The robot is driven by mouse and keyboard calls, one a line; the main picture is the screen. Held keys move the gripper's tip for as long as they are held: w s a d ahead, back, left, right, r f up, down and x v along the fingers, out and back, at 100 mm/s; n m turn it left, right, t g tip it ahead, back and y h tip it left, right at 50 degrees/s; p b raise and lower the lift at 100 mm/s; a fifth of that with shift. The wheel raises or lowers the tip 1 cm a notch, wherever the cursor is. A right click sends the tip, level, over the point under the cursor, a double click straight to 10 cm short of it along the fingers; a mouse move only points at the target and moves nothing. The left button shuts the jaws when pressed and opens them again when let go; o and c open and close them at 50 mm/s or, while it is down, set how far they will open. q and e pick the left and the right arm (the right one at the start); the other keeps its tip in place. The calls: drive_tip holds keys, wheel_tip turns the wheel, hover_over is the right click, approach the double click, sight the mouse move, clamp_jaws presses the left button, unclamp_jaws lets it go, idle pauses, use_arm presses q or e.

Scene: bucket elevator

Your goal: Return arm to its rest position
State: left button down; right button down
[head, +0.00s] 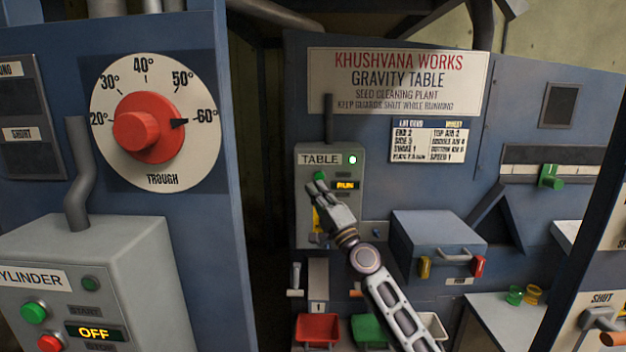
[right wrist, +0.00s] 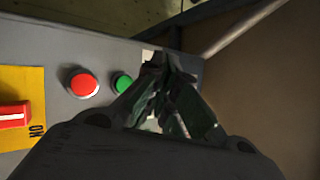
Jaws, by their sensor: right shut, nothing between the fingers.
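My right gripper (head: 318,187) is in front of the grey TABLE control box (head: 330,155), with its fingertips just below the green button (head: 320,175). The gripper also shows in the right wrist view (right wrist: 165,62), fingers together and empty, beside the green button (right wrist: 122,82) and the red button (right wrist: 83,82). Whether the fingertips touch the box I cannot tell. The box's display (head: 345,185) reads RUN and its lamp (head: 352,160) glows green. The gripper hides the red button in the head view. My left gripper is not in view.
A blue panel with the TROUGH dial (head: 150,125), pointer at 60°, stands at the left. Below it, the CYLINDER box (head: 85,250) reads OFF. A blue box with a handle (head: 440,240) projects at the right. Red (head: 317,328) and green (head: 368,330) bins sit below my right arm.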

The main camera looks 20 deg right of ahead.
drive_tip(key=s+a+f+n+g+y, duration=0.1)
drive_tip(key=s+a+f+n+g, duration=0.4)
drive_tip(key=f, duration=0.4)
drive_tip(key=s+a+f+n+g+y, duration=0.1)
drive_tip(key=s+a+f+n+g, duration=0.25)
drive_tip(key=s+f, duration=0.4)
drive_tip(key=s+a+f+n+g, duration=0.3)
drive_tip(key=s+f+n+g, duration=0.15)
drive_tip(key=f, duration=0.65)
drive_tip(key=s+d+f+n+g+h, duration=0.1)
drive_tip(key=s+d+f+g+h, duration=0.15)
drive_tip(key=s+d+f, duration=0.35)
drive_tip(key=s+d+f+g+h, duration=0.25)
drive_tip(key=s+f+h, duration=0.2)
drive_tip(key=s, duration=0.45)
drive_tip(key=s+d+f+n+g+h, duration=0.1)
drive_tip(key=s+d+f+g+h, duration=0.1)
drive_tip(key=s+d+f, duration=0.4)
drive_tip(key=s+f+g, duration=0.1)
drive_tip(key=s+f, duration=0.1)
drive_tip(key=f, duration=1.4)
drive_tip(key=s+f, duration=0.2)
drive_tip(key=f, duration=1.5)
drive_tip(key=s+d+f+g, duration=0.1)
drive_tip(key=s+d+f, duration=0.2)
drive_tip(key=s+f, duration=1.6)
drive_tip(key=s, duration=0.3)
drive_tip(key=shift+s+d+f+h, duration=0.2)
drive_tip(key=shift+f+h, duration=0.1)
drive_tip(key=shift+f, duration=0.05)
